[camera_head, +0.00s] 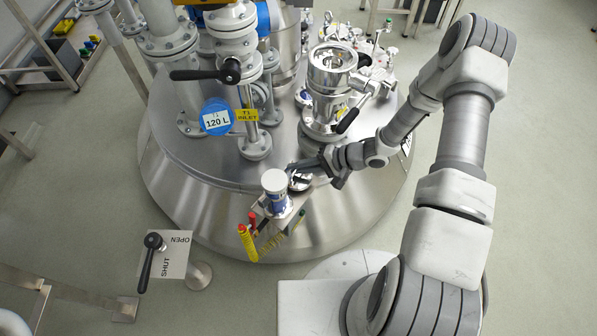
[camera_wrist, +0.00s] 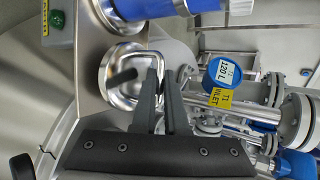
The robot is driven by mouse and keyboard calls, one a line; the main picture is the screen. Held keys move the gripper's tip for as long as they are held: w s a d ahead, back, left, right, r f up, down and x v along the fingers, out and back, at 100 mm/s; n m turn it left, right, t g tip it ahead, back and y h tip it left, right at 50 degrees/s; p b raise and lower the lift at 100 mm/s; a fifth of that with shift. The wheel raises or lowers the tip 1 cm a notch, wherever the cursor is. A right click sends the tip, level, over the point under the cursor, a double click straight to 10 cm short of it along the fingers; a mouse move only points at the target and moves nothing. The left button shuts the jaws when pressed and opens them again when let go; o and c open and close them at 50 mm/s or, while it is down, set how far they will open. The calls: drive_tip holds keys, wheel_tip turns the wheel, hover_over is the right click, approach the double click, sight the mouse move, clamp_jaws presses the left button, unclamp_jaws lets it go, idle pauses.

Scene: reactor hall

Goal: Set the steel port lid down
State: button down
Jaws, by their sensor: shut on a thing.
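The steel port lid (camera_wrist: 104,75) is a round polished disc with a loop handle, seen large in the wrist view. My gripper (camera_wrist: 160,72) is shut on its handle, the dark fingers reaching in from below. In the head view, my gripper (camera_head: 313,170) is over the front part of the vessel top, and the lid (camera_head: 299,183) shows partly below it, beside a blue and white jar (camera_head: 275,193). The lid is over a small steel shelf; I cannot tell whether it touches it. The round steel port (camera_head: 332,66) on the vessel stands behind, uncovered.
The jar's blue side also shows close to the lid in the wrist view (camera_wrist: 140,8). A yellow coil (camera_head: 248,243) and red and green parts sit at the shelf's front. Pipes with a blue 120 L tag (camera_head: 216,117) rise to the left. A lever plate (camera_head: 165,254) stands front left.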

drive_tip(key=shift+f, duration=0.8)
drive_tip(key=shift+f, duration=0.1)
drive_tip(key=c, duration=0.9)
unclamp_jaws()
drive_tip(key=shift+c, duration=0.2)
drive_tip(key=shift+d+r, duration=0.15)
drive_tip(key=shift+r, duration=0.05)
drive_tip(key=p+v, duration=0.3)
drive_tip(key=v, duration=0.8)
drive_tip(key=shift+d, duration=0.35)
